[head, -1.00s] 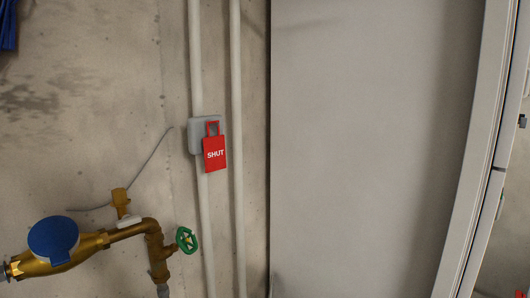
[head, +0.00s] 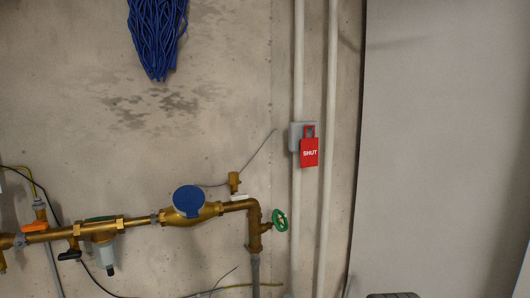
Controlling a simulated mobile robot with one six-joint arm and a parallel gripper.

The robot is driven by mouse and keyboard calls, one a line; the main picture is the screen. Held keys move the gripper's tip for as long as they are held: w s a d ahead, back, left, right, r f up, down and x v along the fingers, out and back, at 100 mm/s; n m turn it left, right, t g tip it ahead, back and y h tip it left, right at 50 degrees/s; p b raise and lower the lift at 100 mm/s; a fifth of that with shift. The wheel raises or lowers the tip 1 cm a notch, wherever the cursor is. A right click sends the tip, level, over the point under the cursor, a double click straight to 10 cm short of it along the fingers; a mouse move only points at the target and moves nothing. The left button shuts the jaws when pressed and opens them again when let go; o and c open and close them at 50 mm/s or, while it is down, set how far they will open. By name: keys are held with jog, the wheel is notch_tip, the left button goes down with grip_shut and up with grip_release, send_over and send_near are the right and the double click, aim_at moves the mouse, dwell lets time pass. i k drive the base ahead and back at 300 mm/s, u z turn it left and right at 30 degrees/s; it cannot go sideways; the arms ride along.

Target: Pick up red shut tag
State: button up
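The red tag (head: 310,153) with white "SHUT" lettering hangs upright in the head view, right of the middle. Its loop top lies over a grey box (head: 295,136) fixed at a pale vertical pipe on the wall. How it is hooked there is too small to tell. My gripper is not clearly in view. A dark ridged shape shows at the bottom edge, right of the middle; I cannot tell what it is.
Brass pipework with a blue-capped meter (head: 188,200) and a green handwheel (head: 280,220) runs below and left of the tag. Blue cord (head: 157,38) hangs at the top left. A second pale pipe (head: 328,150) stands just right of the tag. A large grey panel (head: 440,150) fills the right.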

aim_at(309, 147)
jog(key=i, duration=1)
jog(key=u, duration=0.05)
